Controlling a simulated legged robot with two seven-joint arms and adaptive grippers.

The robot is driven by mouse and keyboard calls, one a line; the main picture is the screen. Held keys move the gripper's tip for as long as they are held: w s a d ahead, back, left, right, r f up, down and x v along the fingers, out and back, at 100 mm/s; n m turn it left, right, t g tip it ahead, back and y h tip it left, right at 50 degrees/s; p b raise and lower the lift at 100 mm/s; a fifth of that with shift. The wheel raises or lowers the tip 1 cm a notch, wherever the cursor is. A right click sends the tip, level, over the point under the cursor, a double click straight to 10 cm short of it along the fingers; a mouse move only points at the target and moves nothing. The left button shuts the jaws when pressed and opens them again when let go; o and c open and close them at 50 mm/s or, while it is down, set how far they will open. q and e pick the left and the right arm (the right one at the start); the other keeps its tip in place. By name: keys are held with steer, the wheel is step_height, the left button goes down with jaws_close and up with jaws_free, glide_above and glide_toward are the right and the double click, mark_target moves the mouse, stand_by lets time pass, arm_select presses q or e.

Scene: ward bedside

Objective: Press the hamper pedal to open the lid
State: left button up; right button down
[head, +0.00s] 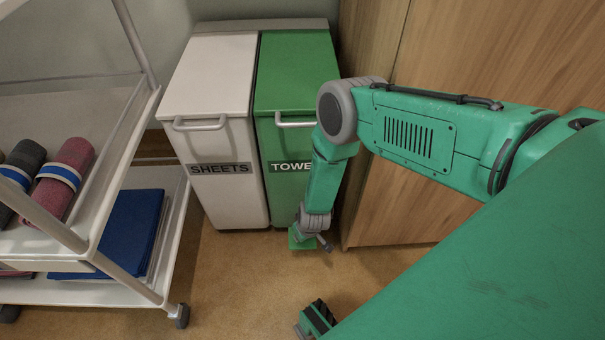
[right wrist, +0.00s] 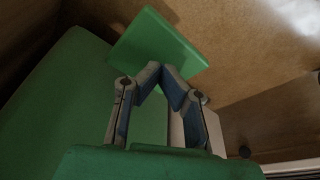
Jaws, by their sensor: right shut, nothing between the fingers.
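The green hamper (head: 295,75) labelled TOWELS, partly covered by my right arm, stands beside the white hamper (head: 210,80) labelled SHEETS. Both lids are down. A flat green pedal (head: 296,242) sticks out low at the front of the green hamper; it shows as a green plate in the right wrist view (right wrist: 158,45). My right gripper (head: 323,243) is down at the pedal, near the floor. In the right wrist view its shut, empty fingertips (right wrist: 167,70) overlap the pedal's near edge. I cannot tell whether they touch it. My left gripper is not in view.
A white wheeled cart (head: 125,145) with rolled towels (head: 65,178) and a folded blue cloth (head: 125,230) stands at the left. A wooden cabinet front (head: 400,200) rises close on the right of the hampers. The floor (head: 235,275) before the hampers is mostly clear.

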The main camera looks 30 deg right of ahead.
steer(key=x, duration=0.3)
steer(key=s+x, duration=0.1)
steer(key=x, duration=0.1)
steer(key=shift+d+f, duration=0.25)
steer(key=shift+f, duration=0.2)
stand_by(0.4)
steer(key=shift+a, duration=0.1)
steer(key=shift+s+r+p, duration=0.1)
steer(key=shift+r+p, duration=0.4)
steer(key=shift+r, duration=0.05)
step_height(320, 180, up, 8)
steer(key=p, duration=0.6)
steer(key=shift+a, duration=0.1)
steer(key=shift+f, duration=0.1)
